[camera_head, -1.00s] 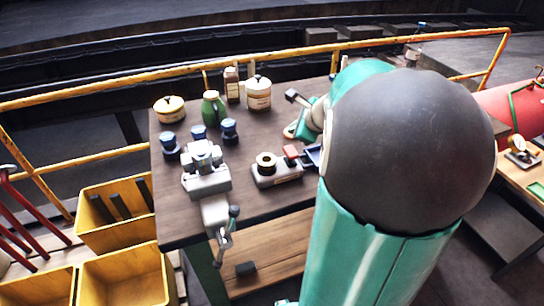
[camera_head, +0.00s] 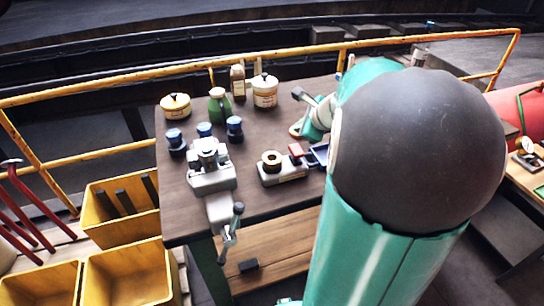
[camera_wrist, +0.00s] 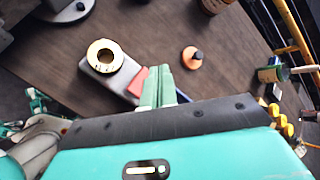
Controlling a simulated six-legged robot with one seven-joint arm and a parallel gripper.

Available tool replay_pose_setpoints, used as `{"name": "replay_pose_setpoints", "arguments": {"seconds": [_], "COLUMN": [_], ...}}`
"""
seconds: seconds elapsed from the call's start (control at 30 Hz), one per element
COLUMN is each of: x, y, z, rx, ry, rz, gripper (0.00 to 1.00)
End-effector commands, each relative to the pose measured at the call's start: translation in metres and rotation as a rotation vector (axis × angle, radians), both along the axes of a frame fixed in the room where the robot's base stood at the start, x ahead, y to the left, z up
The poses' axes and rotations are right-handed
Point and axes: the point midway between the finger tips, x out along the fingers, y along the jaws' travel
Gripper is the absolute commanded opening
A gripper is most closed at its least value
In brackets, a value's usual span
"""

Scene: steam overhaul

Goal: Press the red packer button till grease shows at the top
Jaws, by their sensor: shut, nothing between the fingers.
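The packer is a grey block (camera_head: 284,174) on the bench, with a brass ring (camera_head: 271,160) on top and a red button (camera_head: 296,149) at its right end. In the wrist view the brass ring (camera_wrist: 104,56) shows from above, and the red button (camera_wrist: 137,80) is partly hidden. My gripper (camera_wrist: 157,70) has its green fingers closed together and empty, just right of the button in that view. I cannot tell whether they touch it. No grease is clearly distinguishable at the ring. In the head view my fingertips cannot be made out beside my large arm.
A vise (camera_head: 210,178) stands left of the packer, near blue-capped pots (camera_head: 235,128). A green jar (camera_head: 219,105), a brown bottle (camera_head: 238,82) and cream tins (camera_head: 265,91) stand behind. A blue tray (camera_head: 320,154) lies right of the button. Yellow bins (camera_head: 120,208) sit left of the bench.

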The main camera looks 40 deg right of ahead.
Motion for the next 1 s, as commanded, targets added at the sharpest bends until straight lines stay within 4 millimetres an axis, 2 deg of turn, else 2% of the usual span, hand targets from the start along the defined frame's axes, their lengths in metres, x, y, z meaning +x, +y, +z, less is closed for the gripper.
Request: {"name": "replay_pose_setpoints", "arguments": {"seconds": [0.77,1.0], "x": [0.000,0.001], "y": [0.000,0.001], "z": [0.000,0.034], "rx": [0.000,-0.003], "ry": [0.000,-0.003], "rz": [0.000,0.003], "gripper": [0.00,0.00]}}
